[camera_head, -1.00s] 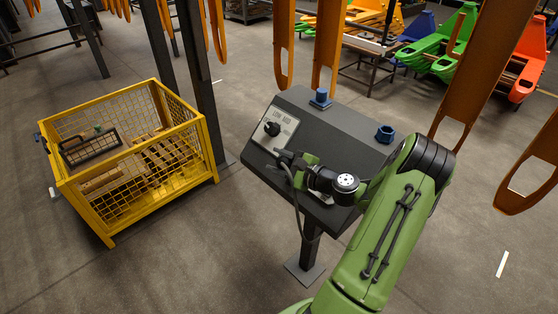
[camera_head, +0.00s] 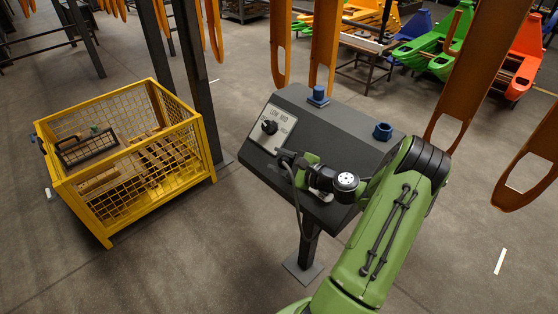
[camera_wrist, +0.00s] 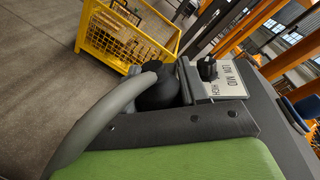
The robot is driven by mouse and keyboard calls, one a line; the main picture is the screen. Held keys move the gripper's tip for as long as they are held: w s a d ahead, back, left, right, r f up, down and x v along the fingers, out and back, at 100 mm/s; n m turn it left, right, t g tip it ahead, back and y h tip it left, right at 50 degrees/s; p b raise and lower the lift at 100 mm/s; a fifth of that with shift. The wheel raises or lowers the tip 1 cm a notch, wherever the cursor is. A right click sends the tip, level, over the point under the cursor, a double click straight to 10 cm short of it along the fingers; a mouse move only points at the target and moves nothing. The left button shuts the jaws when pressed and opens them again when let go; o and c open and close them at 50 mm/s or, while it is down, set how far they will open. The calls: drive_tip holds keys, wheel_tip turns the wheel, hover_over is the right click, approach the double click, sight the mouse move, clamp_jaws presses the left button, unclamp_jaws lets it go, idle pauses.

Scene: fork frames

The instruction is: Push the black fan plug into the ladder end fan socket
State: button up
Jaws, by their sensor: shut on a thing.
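My gripper (camera_head: 301,162) is at the front edge of a dark sloped console, below its dial plate. It is shut on the black plug (camera_head: 286,157), from which a grey cable hangs down in front of the console. In the wrist view the plug (camera_wrist: 160,92) is a rounded black body with the thick grey cable (camera_wrist: 95,105) curving off it, beside my dark finger plate and green pad. The plug's front end is hidden there. I cannot tell which fitting is the ladder end fan socket; two blue fittings (camera_head: 318,95) (camera_head: 382,131) stand on the console top, apart from the plug.
The console's pale plate (camera_head: 282,120) carries a black dial (camera_head: 269,127) and the marks LOW, MID and HIGH. A yellow mesh crate (camera_head: 202,150) stands left, beside a dark post (camera_head: 188,70). Orange hanging parts (camera_head: 281,50) are behind. Floor at front left is clear.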

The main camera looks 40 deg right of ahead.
drive_tip(key=shift+d+f+b, duration=0.3)
drive_tip(key=shift+d+f, duration=0.35)
drive_tip(key=shift+d, duration=0.05)
drive_tip(key=o, duration=1.2)
drive_tip(key=shift+c, duration=0.2)
drive_tip(key=v, duration=1.5)
drive_tip(key=shift+s+p, duration=0.35)
